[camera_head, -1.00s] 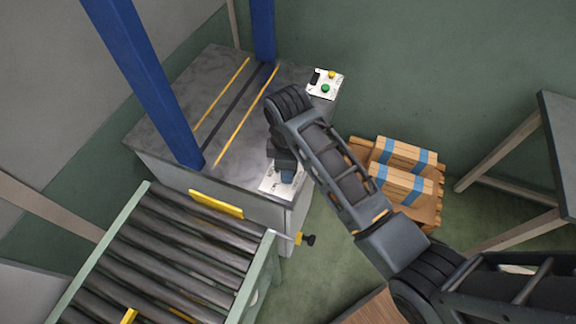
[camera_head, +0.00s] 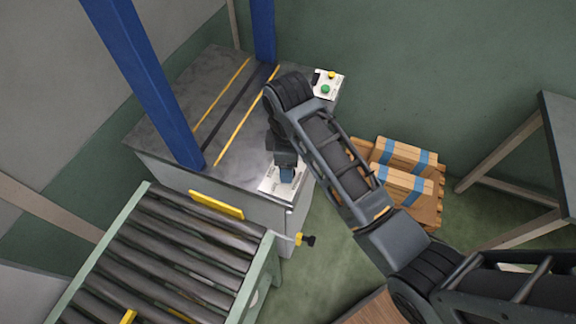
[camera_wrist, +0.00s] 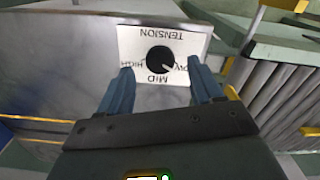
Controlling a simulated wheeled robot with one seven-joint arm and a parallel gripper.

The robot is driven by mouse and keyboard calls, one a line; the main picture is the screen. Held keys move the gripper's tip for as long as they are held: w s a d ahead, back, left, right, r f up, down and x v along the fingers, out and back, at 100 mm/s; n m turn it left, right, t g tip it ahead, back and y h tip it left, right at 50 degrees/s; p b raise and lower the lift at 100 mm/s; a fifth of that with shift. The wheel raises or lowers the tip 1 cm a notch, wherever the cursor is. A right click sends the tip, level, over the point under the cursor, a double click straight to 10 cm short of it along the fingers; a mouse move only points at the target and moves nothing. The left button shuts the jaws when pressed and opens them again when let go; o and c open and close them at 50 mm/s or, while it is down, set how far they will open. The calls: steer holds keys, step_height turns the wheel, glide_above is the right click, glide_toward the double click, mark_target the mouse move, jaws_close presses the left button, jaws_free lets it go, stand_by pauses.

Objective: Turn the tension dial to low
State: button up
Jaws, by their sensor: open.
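The tension dial (camera_wrist: 160,60) is a round black knob on a white label card (camera_wrist: 193,41), printed TENSION, HIGH, MID and LOW. In the wrist view the words are upside down, with HIGH at left, MID below and LOW at right. A small pale mark on the knob appears to point to the lower right, toward LOW or between MID and LOW. My gripper (camera_wrist: 160,70) is open, its two blue fingers on either side of the dial's near edge; contact is not clear. In the head view the card (camera_head: 268,186) shows beneath my gripper (camera_head: 287,178), and the dial is hidden.
The card lies on the corner of a grey metal machine top (camera_head: 190,150) with blue posts (camera_head: 150,85). A roller conveyor (camera_head: 165,255) stands in front. A button panel (camera_head: 327,84) sits at the far corner.

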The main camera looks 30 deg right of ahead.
step_height(320, 180, up, 5)
steer(key=shift+r, duration=0.1)
stand_by(0.7)
